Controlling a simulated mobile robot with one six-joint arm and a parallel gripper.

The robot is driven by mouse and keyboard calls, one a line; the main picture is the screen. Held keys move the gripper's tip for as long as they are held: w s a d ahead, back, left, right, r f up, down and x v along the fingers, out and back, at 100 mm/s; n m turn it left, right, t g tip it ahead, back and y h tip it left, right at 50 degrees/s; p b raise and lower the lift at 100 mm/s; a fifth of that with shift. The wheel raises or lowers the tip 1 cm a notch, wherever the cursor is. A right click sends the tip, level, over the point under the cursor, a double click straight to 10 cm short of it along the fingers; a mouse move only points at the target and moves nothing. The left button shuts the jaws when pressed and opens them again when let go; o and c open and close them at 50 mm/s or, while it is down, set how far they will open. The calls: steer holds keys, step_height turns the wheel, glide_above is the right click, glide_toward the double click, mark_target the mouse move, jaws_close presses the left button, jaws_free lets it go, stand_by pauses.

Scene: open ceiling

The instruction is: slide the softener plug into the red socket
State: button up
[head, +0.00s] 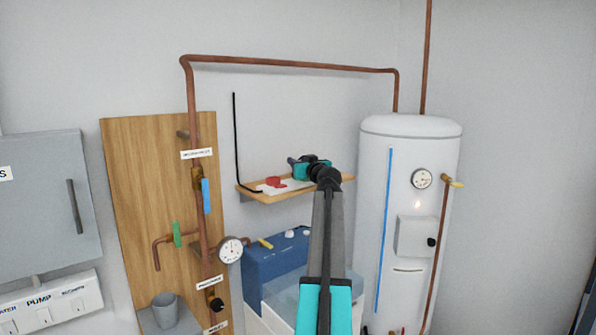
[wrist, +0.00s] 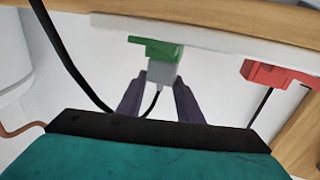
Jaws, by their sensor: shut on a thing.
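My gripper (wrist: 160,98) has its dark purple fingers closed on a small pale grey plug (wrist: 163,74) with a thin black cable. The plug sits right against a green socket (wrist: 155,48) in the wrist view; I cannot tell whether it is inserted or only close. The red socket (wrist: 278,74) is apart from it, to the right in the wrist view. In the head view the red socket (head: 272,181) shows on the shelf, left of my gripper (head: 293,161). The plug and green socket cannot be made out there.
The sockets are on a pale strip (wrist: 220,38) along the wooden shelf (head: 262,197). Black cables hang by the shelf. A white tank (head: 375,220) stands right of it, and a blue box (head: 262,262) stands below. A pipe board with a gauge (head: 230,249) is at left.

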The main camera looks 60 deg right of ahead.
steer(key=shift+r, duration=0.1)
steer(key=shift+r+b, duration=0.9)
steer(key=shift+r, duration=0.75)
steer(key=w+a+b+v, duration=0.1)
steer(key=b+v, duration=0.1)
steer(key=v, duration=0.5)
steer(key=a+r+b+v, duration=0.1)
steer(key=b+v, duration=0.1)
steer(key=v, duration=0.6)
steer(key=shift+a+r, duration=0.3)
steer(key=shift+a, duration=0.15)
steer(key=shift+w, duration=0.1)
steer(key=w+r+p, duration=0.4)
steer(key=w+p, duration=0.6)
steer(key=w, duration=0.4)
steer(key=shift+w+d, duration=0.25)
steer(key=shift+d, duration=0.2)
